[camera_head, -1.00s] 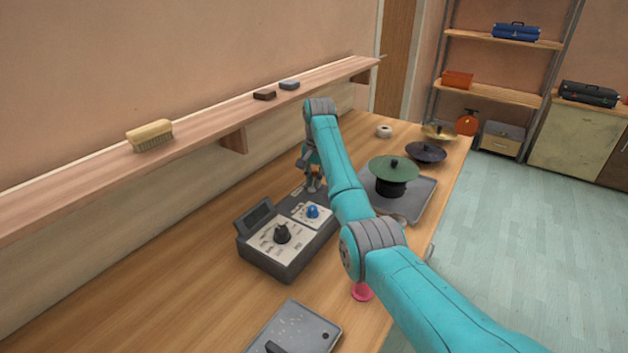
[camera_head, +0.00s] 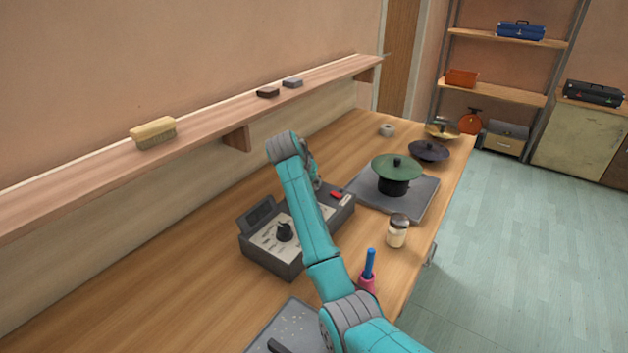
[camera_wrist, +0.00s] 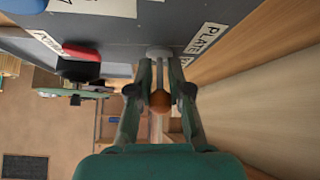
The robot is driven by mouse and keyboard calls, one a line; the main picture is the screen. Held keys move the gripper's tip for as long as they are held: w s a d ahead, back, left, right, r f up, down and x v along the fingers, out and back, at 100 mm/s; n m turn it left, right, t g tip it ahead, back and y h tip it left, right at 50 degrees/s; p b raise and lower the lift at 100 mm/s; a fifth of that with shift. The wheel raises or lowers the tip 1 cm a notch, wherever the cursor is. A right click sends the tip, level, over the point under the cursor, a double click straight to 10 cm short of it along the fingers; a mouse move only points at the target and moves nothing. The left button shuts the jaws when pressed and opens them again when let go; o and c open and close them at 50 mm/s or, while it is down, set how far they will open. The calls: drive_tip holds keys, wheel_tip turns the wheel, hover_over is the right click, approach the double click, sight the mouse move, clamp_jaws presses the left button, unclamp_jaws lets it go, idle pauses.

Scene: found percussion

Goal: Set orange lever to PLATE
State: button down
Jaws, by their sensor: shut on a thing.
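In the wrist view, the orange lever has a grey shaft and an orange ball end (camera_wrist: 160,101). My gripper (camera_wrist: 160,72) has a finger on each side of the lever and is shut on it. A white label reading PLATE (camera_wrist: 206,38) lies just right of the lever's base; another label (camera_wrist: 48,42), unreadable, lies to the left. The lever's exact lean is hard to tell. In the head view, the dark control box (camera_head: 272,262) stands on the bench; my arm hides part of it and the orange lever.
A red switch (camera_head: 336,194) is on the box, near my gripper. A jar (camera_head: 397,232) and a pink holder (camera_head: 367,284) with a blue handle stand near the bench's front edge. A shelf (camera_head: 212,122) runs behind.

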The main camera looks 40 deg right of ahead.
drive_tip(key=shift+a+h, duration=0.15)
drive_tip(key=shift+h, duration=0.35)
drive_tip(key=c, duration=1.3)
unclamp_jaws()
drive_tip(key=shift+s+a, duration=0.1)
drive_tip(key=v, duration=1.1)
drive_tip(key=shift+s+a+r, duration=0.2)
drive_tip(key=shift+s+r, duration=0.05)
drive_tip(key=shift+r, duration=0.05)
